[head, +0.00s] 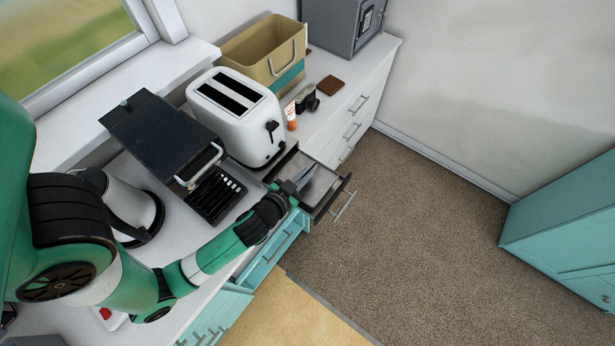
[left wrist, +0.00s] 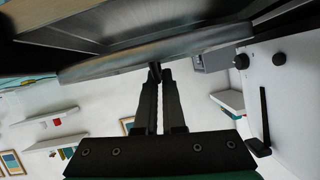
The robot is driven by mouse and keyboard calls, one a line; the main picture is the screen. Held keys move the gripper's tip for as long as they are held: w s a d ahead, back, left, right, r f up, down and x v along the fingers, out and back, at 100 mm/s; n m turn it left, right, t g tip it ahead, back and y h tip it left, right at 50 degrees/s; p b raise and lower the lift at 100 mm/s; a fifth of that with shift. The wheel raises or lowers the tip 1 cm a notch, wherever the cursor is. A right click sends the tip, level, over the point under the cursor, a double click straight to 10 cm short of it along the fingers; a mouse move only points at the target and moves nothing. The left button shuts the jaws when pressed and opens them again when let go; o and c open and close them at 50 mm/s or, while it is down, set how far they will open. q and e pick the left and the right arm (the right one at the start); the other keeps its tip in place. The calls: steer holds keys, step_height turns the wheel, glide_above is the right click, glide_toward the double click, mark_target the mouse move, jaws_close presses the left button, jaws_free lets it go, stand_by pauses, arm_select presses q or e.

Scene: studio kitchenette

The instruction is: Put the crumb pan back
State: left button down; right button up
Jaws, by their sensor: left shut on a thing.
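The crumb pan, a flat grey metal tray, shows in the left wrist view (left wrist: 160,55) with its long lip across the fingertips. In the head view it appears as a grey surface (head: 322,181) beside the toaster's lower right side, partly covered by my gripper. My left gripper (head: 301,178) is shut on the pan's edge; its fingers also show in the left wrist view (left wrist: 155,75). The white toaster (head: 232,115) stands upright on the counter, its black lever facing right. How far the pan sits in the toaster's base is hidden. My right gripper is out of view.
A dark grill (head: 160,135) stands open left of the toaster. A tan bin (head: 262,50) is behind. Drawer handles (head: 344,206) jut from the counter front. Open carpet (head: 420,230) lies right.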

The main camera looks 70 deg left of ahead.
arm_select(q)
steer(key=shift+f, duration=0.3)
steer(key=f+b, duration=0.3)
steer(key=shift+w+a, duration=0.25)
steer(key=shift+a, duration=0.15)
steer(key=shift+d+f+b, duration=0.1)
steer(key=shift+f+b, duration=0.25)
steer(key=shift+b, duration=0.05)
steer(key=shift+s+d+r, duration=0.1)
steer(key=shift+r, duration=0.1)
steer(key=shift+f, duration=0.25)
steer(key=c, duration=1)
jaws_free()
steer(key=shift+r, duration=0.1)
